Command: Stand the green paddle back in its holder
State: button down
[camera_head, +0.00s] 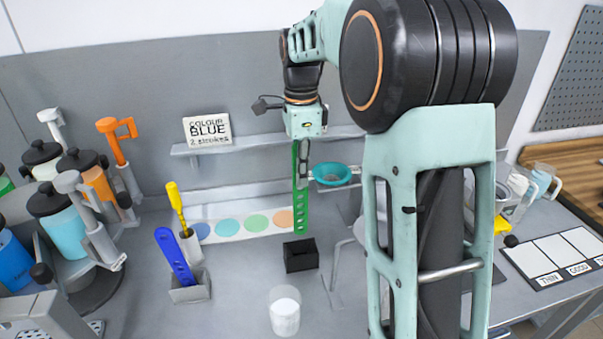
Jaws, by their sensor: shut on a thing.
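My gripper (303,147) points down in the middle of the view, shut on the green paddle (301,205). The paddle hangs upright, a long flat strip with a row of holes, with its top end at the gripper. Its lower end shows just above and behind a small black open-topped box (300,256), which looks empty. The gap between them is hard to judge. A grey holder (190,292) at the lower left has a blue paddle (175,256) leaning in it. Which of the two holders is the green paddle's own, I cannot tell.
A white cup (285,311) stands in front of the black box. A teal bowl (332,174) is close right of the paddle. A yellow-handled tool (177,207) stands behind the blue paddle. A colour strip (241,226) lies behind. Paint jars (61,218) crowd the left.

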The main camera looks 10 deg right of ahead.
jog(key=shift+f+b, duration=3.45)
jog(key=shift+f, duration=1.8)
jog(key=c, duration=2)
grip_release()
jog(key=shift+r, duration=0.1)
notch_tip(320, 180, up, 12)
jog(key=shift+f, duration=0.1)
